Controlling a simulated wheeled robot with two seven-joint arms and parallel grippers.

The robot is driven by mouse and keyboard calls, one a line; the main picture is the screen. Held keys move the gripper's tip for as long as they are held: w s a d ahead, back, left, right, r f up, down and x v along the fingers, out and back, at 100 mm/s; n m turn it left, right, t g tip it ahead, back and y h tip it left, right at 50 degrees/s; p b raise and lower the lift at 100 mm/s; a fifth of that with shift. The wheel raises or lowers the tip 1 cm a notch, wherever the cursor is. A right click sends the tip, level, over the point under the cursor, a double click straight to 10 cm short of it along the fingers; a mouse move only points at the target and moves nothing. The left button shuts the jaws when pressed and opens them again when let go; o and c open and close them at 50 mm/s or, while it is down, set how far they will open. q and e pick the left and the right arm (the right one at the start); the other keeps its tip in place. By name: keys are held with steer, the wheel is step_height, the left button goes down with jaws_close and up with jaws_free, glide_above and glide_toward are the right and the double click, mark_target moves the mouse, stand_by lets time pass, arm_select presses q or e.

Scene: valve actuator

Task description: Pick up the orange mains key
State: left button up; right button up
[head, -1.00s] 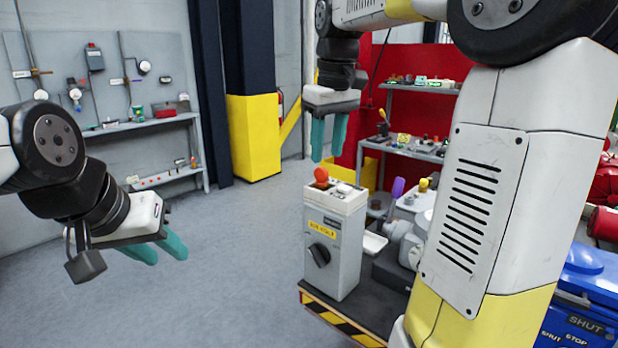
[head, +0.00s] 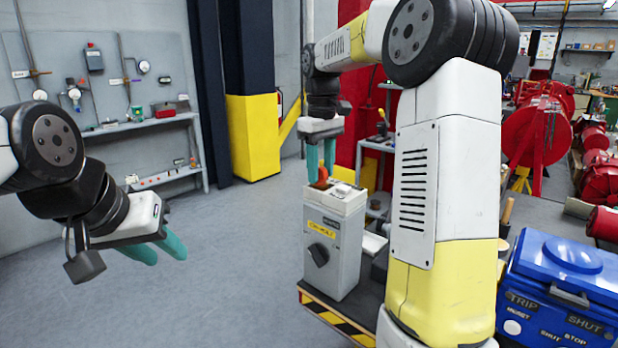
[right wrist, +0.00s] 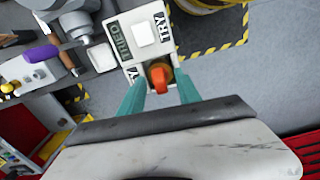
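The orange mains key (head: 321,178) stands on top of a grey lockout box (head: 338,235) with a black rotary knob on its front. In the right wrist view the key (right wrist: 160,76) sits at the box's near end. My right gripper (head: 321,178) points down over it. Its two teal fingers are open, one on each side of the key; the wrist view (right wrist: 161,92) shows gaps between key and fingers. My left gripper (head: 166,250) is open and empty, away to the left above the floor.
The box stands on a dark platform (head: 316,299) with a striped edge. A white button (right wrist: 144,33) lies beside the key. A blue case (head: 566,268) is at right. Floor at left is clear.

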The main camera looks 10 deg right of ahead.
steer(key=shift+f, duration=0.2)
jaws_close()
steer(key=shift+r, duration=0.1)
